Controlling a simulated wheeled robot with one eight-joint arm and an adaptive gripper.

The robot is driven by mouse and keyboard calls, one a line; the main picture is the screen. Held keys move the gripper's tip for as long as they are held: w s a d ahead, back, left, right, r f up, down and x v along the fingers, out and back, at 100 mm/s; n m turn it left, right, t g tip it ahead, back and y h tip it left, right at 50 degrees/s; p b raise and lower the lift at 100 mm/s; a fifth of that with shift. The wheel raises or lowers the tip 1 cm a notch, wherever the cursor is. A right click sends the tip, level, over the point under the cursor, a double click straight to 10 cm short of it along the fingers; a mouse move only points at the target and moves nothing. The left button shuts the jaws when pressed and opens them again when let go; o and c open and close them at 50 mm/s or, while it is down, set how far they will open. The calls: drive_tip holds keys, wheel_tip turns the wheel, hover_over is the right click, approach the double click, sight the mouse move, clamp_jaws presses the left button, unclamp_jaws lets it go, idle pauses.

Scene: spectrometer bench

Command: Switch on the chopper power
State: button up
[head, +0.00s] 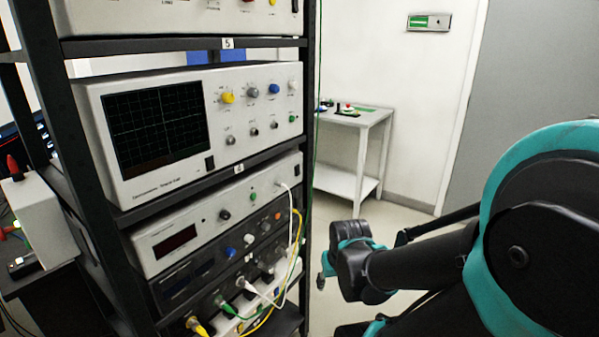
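An equipment rack (62,95) on the left holds several instruments. None of their labels is clear enough for me to tell which one is the chopper's. A white oscilloscope (196,125) with a dark gridded screen has yellow, blue and grey knobs. Below it is a unit with a dark red display (174,241) and small knobs. Under that is a dark-fronted unit (185,282) with a blue knob. A lower panel (207,313) has yellow, green and white cables plugged in. My black and teal arm is at the right, apart from the rack; I cannot make out gripper fingers.
White and yellow cables (296,235) loop in front of the lower units. A white box (45,222) with a red plug stands left of the rack. A small side table (362,120) stands by the back wall. Some floor (405,218) is clear right of the rack.

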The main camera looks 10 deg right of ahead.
drive_tip(key=shift+c, duration=1.1)
drive_tip(key=shift+w+r+m, duration=0.2)
drive_tip(key=shift+w+m, duration=0.05)
drive_tip(key=shift+m, duration=0.05)
drive_tip(key=shift+c, duration=1.3)
drive_tip(key=w+r+m, duration=0.2)
drive_tip(key=w+r+m+y, duration=0.1)
drive_tip(key=w+r+m, duration=0.1)
drive_tip(key=shift+w+a+m, duration=0.1)
drive_tip(key=shift+w+m, duration=0.2)
clamp_jaws()
drive_tip(key=w+d+r+m+y, duration=0.2)
drive_tip(key=w+r+m, duration=0.6)
drive_tip(key=r+m, duration=0.3)
drive_tip(key=w+d+r+m+t+y, duration=0.1)
drive_tip(key=w+d+r+m+y, duration=0.1)
drive_tip(key=w+r+m, duration=0.6)
wheel_tip(320, 180, up, 6)
drive_tip(key=d+m, duration=0.1)
drive_tip(key=m, duration=0.1)
drive_tip(key=shift+w+f+m, duration=0.15)
drive_tip(key=shift+w+m, duration=0.25)
